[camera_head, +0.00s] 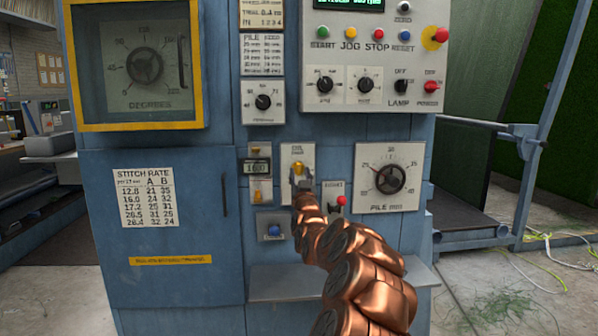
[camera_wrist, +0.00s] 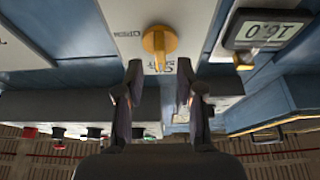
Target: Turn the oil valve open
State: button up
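The oil valve (camera_head: 299,168) is a small yellow handle on a pale plate (camera_head: 288,154) on the blue machine front. In the wrist view the yellow handle (camera_wrist: 158,42) lies just beyond the fingertips, roughly centred between them, with "OPEN" lettering to its left and more lettering, partly hidden, below it. My gripper (camera_wrist: 160,72) is open, with its two dark fingers apart and nothing between them. In the head view my copper-coloured arm reaches to the valve plate and hides its lower part; the fingers are hard to make out there.
A counter reading 16.0 (camera_head: 257,167) is left of the valve and shows in the wrist view (camera_wrist: 268,29). A red-tipped lever (camera_head: 341,200) and the pile dial (camera_head: 389,178) are close to the right. A blue button (camera_head: 274,230) and narrow shelf (camera_head: 286,283) are below.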

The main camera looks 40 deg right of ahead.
aim_at(299, 169)
jog(key=shift+x, duration=1.6)
grip_shut()
